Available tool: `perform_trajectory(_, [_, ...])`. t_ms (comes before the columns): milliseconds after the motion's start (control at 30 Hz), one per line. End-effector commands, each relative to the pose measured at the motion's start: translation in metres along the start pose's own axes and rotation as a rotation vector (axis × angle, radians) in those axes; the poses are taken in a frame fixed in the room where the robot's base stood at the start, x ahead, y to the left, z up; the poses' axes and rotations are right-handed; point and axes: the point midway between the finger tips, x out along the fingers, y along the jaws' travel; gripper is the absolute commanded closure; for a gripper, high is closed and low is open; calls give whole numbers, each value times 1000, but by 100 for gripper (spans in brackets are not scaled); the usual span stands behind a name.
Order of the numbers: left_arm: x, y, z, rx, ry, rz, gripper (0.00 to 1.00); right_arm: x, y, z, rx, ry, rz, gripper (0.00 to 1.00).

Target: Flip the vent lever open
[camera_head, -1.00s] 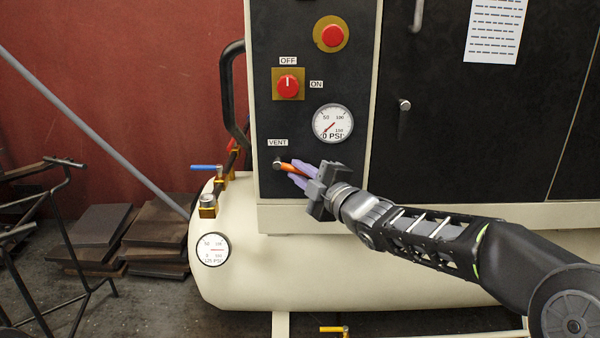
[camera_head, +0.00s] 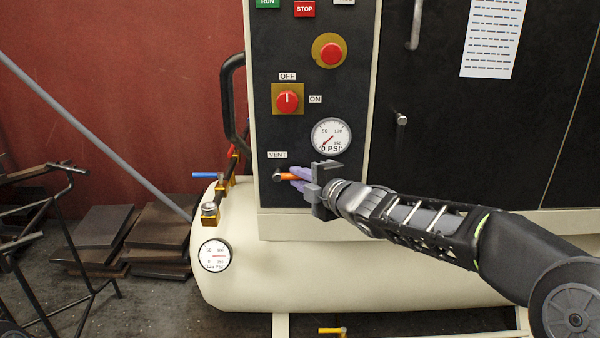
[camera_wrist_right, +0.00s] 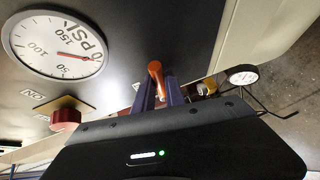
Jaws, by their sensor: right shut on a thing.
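The vent lever (camera_head: 286,176) is a small orange handle on a round pivot, on the black panel under the VENT label (camera_head: 277,155). It points right, about level, in the head view. My right gripper (camera_head: 299,175) is at the panel with its purple fingers shut on the lever. In the right wrist view the orange lever (camera_wrist_right: 156,72) shows between the two fingers (camera_wrist_right: 158,95). The fingers hide part of the handle. My left gripper is not in view.
A pressure gauge (camera_head: 331,136) sits just above my right gripper. A red OFF/ON knob (camera_head: 288,101) and a red button (camera_head: 330,54) are higher on the panel. A blue-handled valve (camera_head: 208,175) and the cream tank (camera_head: 250,270) are left and below.

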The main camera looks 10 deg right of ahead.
Motion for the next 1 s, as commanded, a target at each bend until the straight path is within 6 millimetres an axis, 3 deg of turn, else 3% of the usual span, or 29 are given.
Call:
perform_trajectory(167, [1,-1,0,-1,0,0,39,0,0,0,-3,1,2,100])
perform_trajectory(200, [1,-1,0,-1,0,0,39,0,0,0,-3,1,2,82])
perform_trajectory(433, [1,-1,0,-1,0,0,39,0,0,0,-1,1,3,64])
perform_trajectory(767, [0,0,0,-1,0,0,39,-4,1,0,0,0,4,64])
perform_trajectory(1000, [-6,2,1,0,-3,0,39,-34,3,1,0,-1,4,64])
